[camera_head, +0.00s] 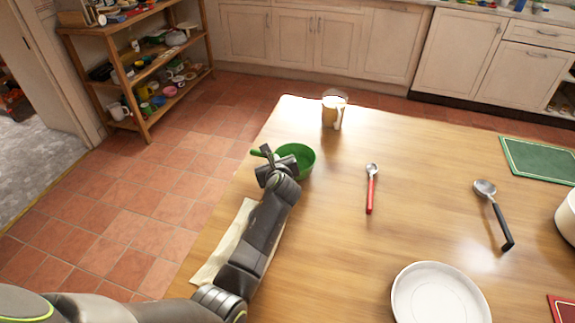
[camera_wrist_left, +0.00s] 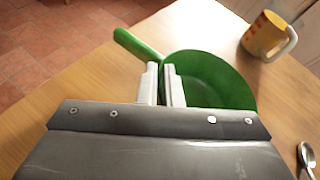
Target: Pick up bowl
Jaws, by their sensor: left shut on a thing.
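The green bowl (camera_head: 303,156) has a handle and stands on the wooden table near its left edge in the head view. In the left wrist view the bowl (camera_wrist_left: 215,80) lies just beyond the fingers, with its green handle (camera_wrist_left: 138,45) pointing up and left. My left gripper (camera_head: 265,158) is at the bowl's left side, and in the wrist view its two pale fingers (camera_wrist_left: 164,84) are close together at the near rim, shut on the bowl. My right gripper is not in view.
A mug (camera_head: 333,110) stands behind the bowl near the table's far edge. A red-handled spoon (camera_head: 370,190), a black-handled ladle (camera_head: 494,212) and a white plate (camera_head: 438,292) lie to the right. A beige cloth (camera_head: 226,250) lies under my left arm.

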